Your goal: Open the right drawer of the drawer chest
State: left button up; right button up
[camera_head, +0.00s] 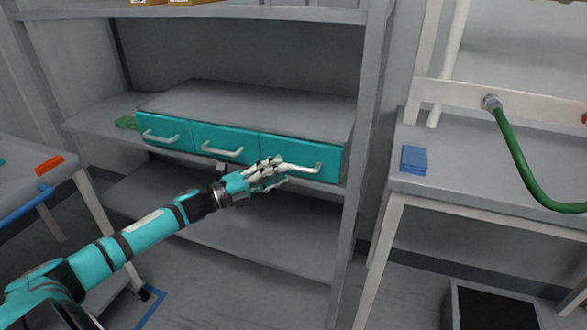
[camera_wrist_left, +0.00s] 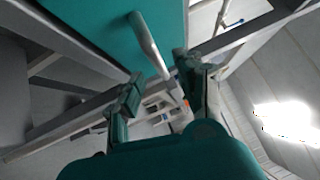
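The drawer chest (camera_head: 245,101) is grey with a row of three teal drawers and stands on a shelf. The right drawer (camera_head: 334,161) looks shut, its front in line with the others. Its pale bar handle (camera_head: 305,168) is partly hidden at the left end by my left gripper (camera_head: 281,173). In the left wrist view the handle (camera_wrist_left: 148,45) runs down the teal drawer front (camera_wrist_left: 105,30), its near end between the spread fingertips of my left gripper (camera_wrist_left: 158,70). The fingers stand apart; contact with the handle cannot be told. My right gripper is out of view.
The middle drawer (camera_head: 226,143) and left drawer (camera_head: 165,135) look shut. A shelf post (camera_head: 362,130) stands close right of the chest. A green item (camera_head: 127,122) lies left of it.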

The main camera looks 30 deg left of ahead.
aim_at(294, 168)
pick_arm(q)
jog(key=shift+x, duration=2.45)
jog(key=shift+f, duration=0.1)
grip_shut()
